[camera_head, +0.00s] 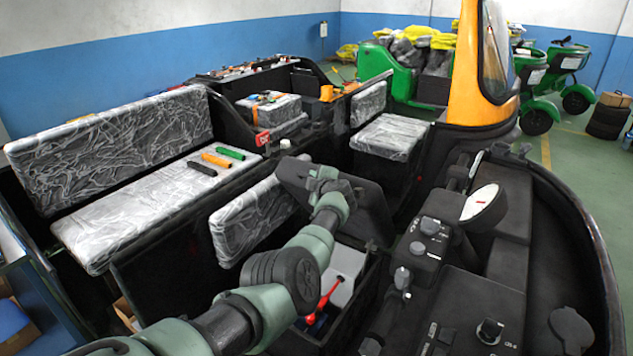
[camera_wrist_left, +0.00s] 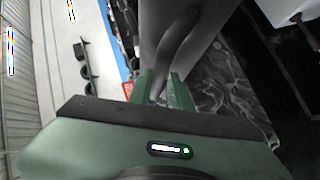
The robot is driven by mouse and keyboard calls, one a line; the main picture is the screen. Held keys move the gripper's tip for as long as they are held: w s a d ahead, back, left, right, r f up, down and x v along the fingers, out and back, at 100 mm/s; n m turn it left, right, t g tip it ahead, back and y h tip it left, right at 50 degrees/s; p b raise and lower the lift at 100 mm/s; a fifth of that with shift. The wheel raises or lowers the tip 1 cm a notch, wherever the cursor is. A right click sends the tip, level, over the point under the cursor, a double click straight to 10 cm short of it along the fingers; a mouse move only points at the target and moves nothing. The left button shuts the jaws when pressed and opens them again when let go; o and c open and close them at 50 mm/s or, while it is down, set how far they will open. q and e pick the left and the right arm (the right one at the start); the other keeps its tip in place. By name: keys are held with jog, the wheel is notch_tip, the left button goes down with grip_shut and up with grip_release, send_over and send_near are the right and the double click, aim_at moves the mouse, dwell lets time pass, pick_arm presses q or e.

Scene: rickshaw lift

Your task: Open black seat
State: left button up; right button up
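The black seat (camera_head: 368,212) is a dark panel in the middle of the head view, tilted up. Below it an open compartment (camera_head: 345,262) shows a red tool (camera_head: 322,298) and pale items. My left arm crosses in front, and my left gripper (camera_head: 325,178) is at the panel's upper part. In the left wrist view its two green fingers (camera_wrist_left: 163,90) stand a little apart, with a smooth grey surface (camera_wrist_left: 180,35) in front of and partly between them. Whether they touch or clamp it is unclear. My right gripper is not in view.
Silver-wrapped bench seats (camera_head: 120,215) lie on the left, with a black, an orange and a green grip (camera_head: 231,153) on one. A dashboard with controls (camera_head: 430,228) and the curved black body edge (camera_head: 590,225) stand close on the right. Green vehicles (camera_head: 565,65) are behind.

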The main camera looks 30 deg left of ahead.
pick_arm(q)
jog(key=p+v, duration=0.5)
jog(key=v, duration=0.2)
jog(key=shift+s+p, duration=0.3)
jog(key=shift+r, duration=0.15)
